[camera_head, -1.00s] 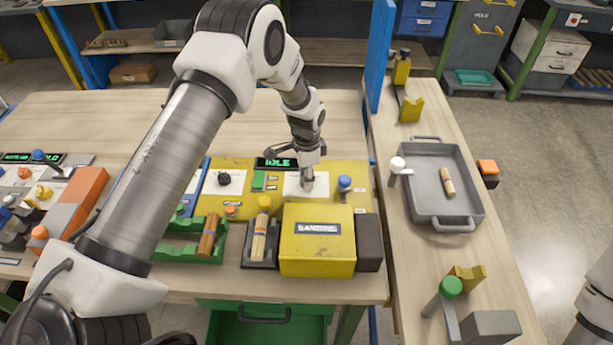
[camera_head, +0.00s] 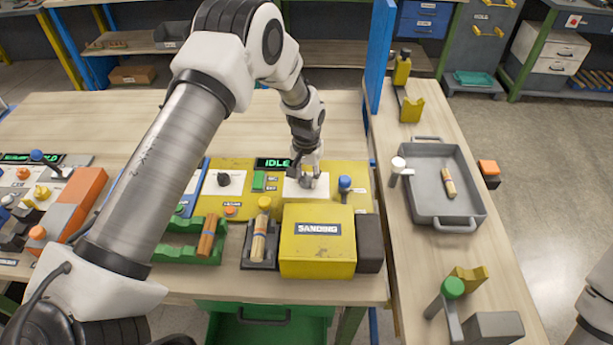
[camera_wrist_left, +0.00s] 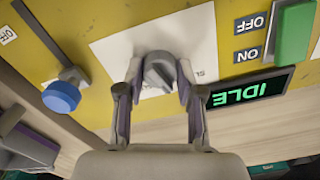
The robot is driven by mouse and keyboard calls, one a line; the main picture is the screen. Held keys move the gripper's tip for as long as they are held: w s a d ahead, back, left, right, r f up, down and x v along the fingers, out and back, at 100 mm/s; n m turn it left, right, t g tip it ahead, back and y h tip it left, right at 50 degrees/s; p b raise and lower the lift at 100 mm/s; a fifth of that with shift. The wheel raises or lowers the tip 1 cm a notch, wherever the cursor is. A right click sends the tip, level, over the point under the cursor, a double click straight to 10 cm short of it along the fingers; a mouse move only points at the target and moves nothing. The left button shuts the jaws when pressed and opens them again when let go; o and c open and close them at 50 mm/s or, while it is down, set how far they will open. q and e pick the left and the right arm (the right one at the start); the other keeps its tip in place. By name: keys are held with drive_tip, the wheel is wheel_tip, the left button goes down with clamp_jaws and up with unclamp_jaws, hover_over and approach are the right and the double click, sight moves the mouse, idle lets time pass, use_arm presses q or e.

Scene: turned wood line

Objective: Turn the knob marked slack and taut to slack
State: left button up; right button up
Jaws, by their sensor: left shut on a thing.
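The grey knob (camera_wrist_left: 158,72) sits on a white plate (camera_wrist_left: 110,50) on the yellow panel. My left gripper (camera_wrist_left: 157,80) is shut on the knob, one finger on each side. In the head view my left gripper (camera_head: 307,182) is over the white plate and hides most of the knob. My right gripper is not in view.
A green IDLE display (camera_head: 273,163), a green switch (camera_head: 259,181) and a blue-topped lever (camera_head: 345,184) stand close around the gripper. The yellow SANDING box (camera_head: 318,255) is just in front. A grey tray (camera_head: 427,155) lies on the right bench.

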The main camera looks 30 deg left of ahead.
sight(306, 177)
use_arm(q)
drive_tip(key=n, duration=0.5)
drive_tip(key=shift+s+f, duration=0.2)
drive_tip(key=shift+n, duration=0.3)
drive_tip(key=o, duration=1.1)
drive_tip(key=shift+o, duration=0.2)
drive_tip(key=shift+w, duration=0.15)
drive_tip(key=shift+r, duration=0.1)
drive_tip(key=shift+r, duration=0.15)
wheel_tip(306, 177, up, 12)
drive_tip(key=shift+f, duration=0.2)
drive_tip(key=shift+f, duration=0.1)
